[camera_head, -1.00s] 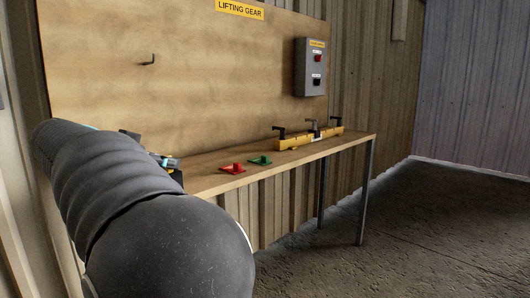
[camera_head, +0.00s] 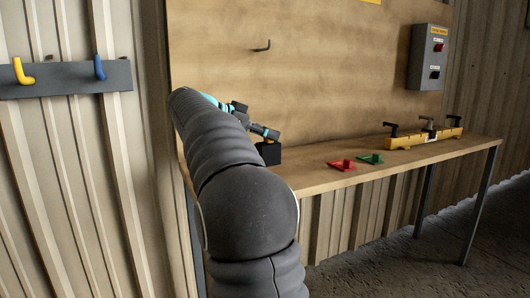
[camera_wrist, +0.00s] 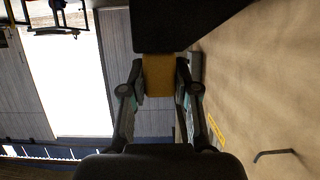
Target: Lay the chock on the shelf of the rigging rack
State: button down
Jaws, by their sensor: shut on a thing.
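The chock appears as a dark block with a yellow part (camera_wrist: 158,76) between my fingers in the wrist view. My gripper (camera_wrist: 158,84) is shut on that yellow part, and the dark body reaches past the fingers at the top of the view. In the head view the dark chock (camera_head: 269,153) hangs below my gripper (camera_head: 264,133), by the left end of the wooden shelf (camera_head: 316,181). I cannot tell if it touches the shelf. My arm hides the shelf's left end.
Red (camera_head: 341,165) and green (camera_head: 371,158) pieces lie mid-shelf. A yellow bar with black handles (camera_head: 424,138) lies at the right. The backboard (camera_head: 330,90) carries a hook (camera_head: 262,46) and a grey switch box (camera_head: 429,58). A hook rail (camera_head: 66,80) is on the left wall.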

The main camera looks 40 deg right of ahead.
jog(key=w+f, duration=0.1)
jog(key=w, duration=0.1)
jog(key=w+d+f, duration=0.1)
jog(key=shift+w+d+f, duration=0.2)
jog(key=shift+w, duration=0.2)
jog(key=shift+f, duration=2)
jog(key=shift+f, duration=0.2)
jog(key=c, duration=0.9)
grip_release()
jog(key=shift+o, duration=0.2)
jog(key=shift+r, duration=0.2)
jog(key=v, duration=1.2)
